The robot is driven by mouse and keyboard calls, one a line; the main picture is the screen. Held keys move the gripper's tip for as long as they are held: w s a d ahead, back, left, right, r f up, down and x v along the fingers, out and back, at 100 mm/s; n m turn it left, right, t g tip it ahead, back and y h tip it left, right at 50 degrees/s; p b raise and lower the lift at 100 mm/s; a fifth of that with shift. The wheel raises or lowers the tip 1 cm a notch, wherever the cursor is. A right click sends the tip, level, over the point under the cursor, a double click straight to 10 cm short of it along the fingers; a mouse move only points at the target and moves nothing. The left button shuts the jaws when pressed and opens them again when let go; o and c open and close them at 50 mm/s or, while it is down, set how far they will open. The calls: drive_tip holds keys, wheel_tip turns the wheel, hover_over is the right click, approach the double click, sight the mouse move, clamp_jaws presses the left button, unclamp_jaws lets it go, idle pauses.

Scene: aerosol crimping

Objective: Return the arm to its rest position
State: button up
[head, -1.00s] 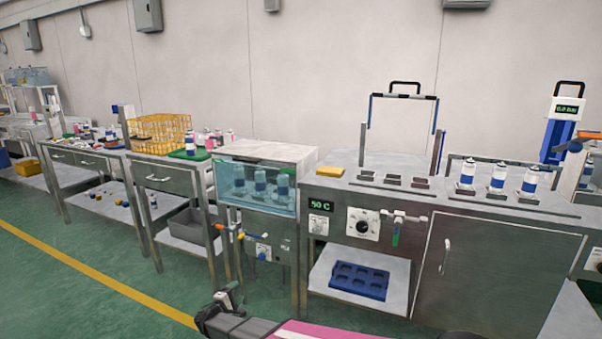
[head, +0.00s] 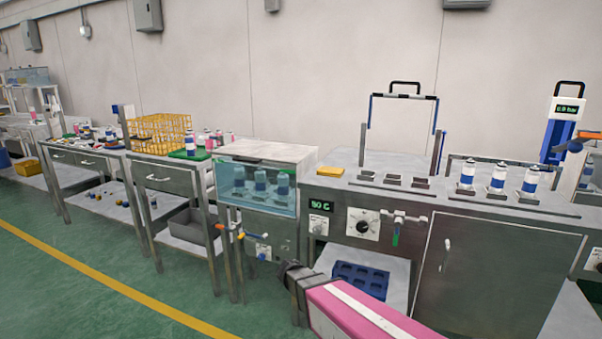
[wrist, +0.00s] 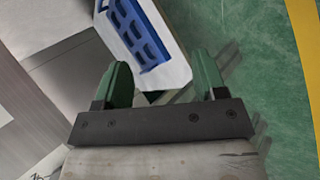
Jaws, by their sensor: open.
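My gripper (wrist: 161,62) shows in the wrist view with its two green fingers spread apart and nothing between them. It points down over the floor and the lower shelf with the blue tray (wrist: 140,35). In the head view my arm, with its pink link and dark wrist end, reaches in from the bottom, in front of the steel bench; its fingers cannot be made out there.
The steel bench (head: 400,235) has a blue tray (head: 360,278) on its lower shelf. A glass-fronted bath (head: 257,187) holds cans to its left. Several cans (head: 497,178) stand on the right bench top. The green floor (head: 90,260) at left is clear.

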drive_tip(key=s+d+r+m+g+y, duration=0.3)
drive_tip(key=s+d+r+m+y, duration=0.3)
drive_tip(key=s+d, duration=0.5)
drive_tip(key=shift+s+d+r+y, duration=0.3)
drive_tip(key=shift+d+r+y, duration=0.5)
drive_tip(key=shift+r+y, duration=0.2)
drive_tip(key=shift+f, duration=0.1)
